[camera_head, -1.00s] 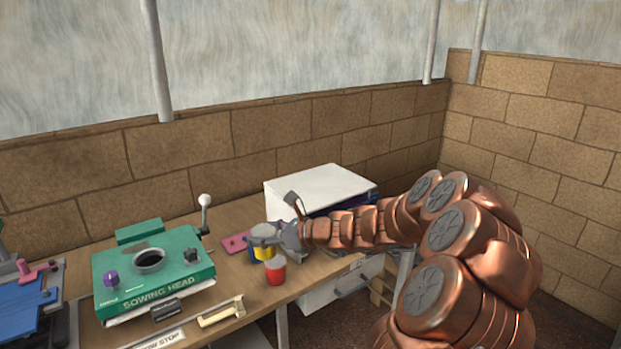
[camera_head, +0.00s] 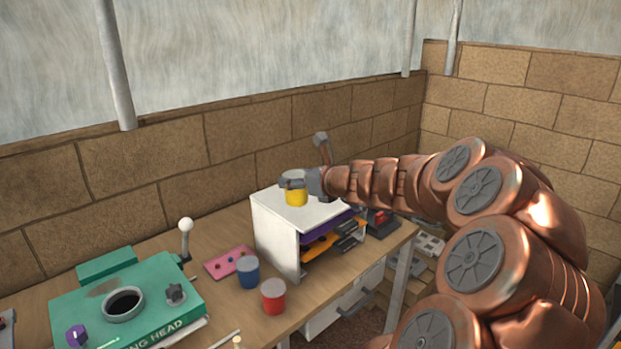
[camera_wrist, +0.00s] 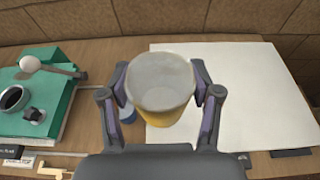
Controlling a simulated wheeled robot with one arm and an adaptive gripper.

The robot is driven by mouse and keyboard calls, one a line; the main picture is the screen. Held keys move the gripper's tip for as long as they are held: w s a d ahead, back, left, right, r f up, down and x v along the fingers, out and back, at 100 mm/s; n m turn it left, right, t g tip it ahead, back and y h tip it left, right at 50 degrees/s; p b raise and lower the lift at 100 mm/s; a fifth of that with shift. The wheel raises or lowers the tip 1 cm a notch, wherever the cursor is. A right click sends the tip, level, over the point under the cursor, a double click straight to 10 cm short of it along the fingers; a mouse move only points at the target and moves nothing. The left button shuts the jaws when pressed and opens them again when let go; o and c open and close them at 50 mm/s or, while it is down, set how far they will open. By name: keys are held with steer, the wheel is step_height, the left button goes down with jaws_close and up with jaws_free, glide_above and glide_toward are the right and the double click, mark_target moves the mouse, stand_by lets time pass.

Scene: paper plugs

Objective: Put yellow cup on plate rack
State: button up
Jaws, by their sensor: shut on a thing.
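The yellow cup (camera_head: 296,192) is held in my gripper (camera_head: 293,180), above the left part of the white top of the plate rack (camera_head: 322,212). In the wrist view the yellow cup (camera_wrist: 162,88) stands upright between the two fingers of my gripper (camera_wrist: 162,92), which touch its sides. The white rack top (camera_wrist: 240,95) spreads below and to the right of it. I cannot tell whether the cup's base touches the white top. Plates or trays in purple and orange sit on the shelves under the top.
A blue cup (camera_head: 248,272) and a red cup (camera_head: 274,296) stand on the wooden table left of the rack. A pink plate (camera_head: 230,262) lies behind them. A green sowing head machine (camera_head: 128,300) with a lever stands at the left. A brick wall runs behind.

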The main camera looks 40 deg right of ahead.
steer(key=shift+w+d+f+p, duration=0.5)
steer(key=shift+w+d+f, duration=0.45)
steer(key=shift+d, duration=1.15)
steer(key=shift+w+d+f+p, duration=0.55)
steer(key=shift+w+d, duration=0.6)
steer(key=shift+d, duration=0.9)
steer(key=shift+w+d+f+p, duration=0.4)
steer(key=shift+w+d+f, duration=0.55)
steer(key=shift+d, duration=1.15)
steer(key=shift+w+f, duration=0.1)
steer(key=shift+f, duration=0.05)
steer(key=o, duration=1.1)
steer(key=shift+r, duration=0.25)
steer(key=b+v, duration=0.1)
steer(key=v, duration=1.1)
steer(key=shift+a, duration=0.1)
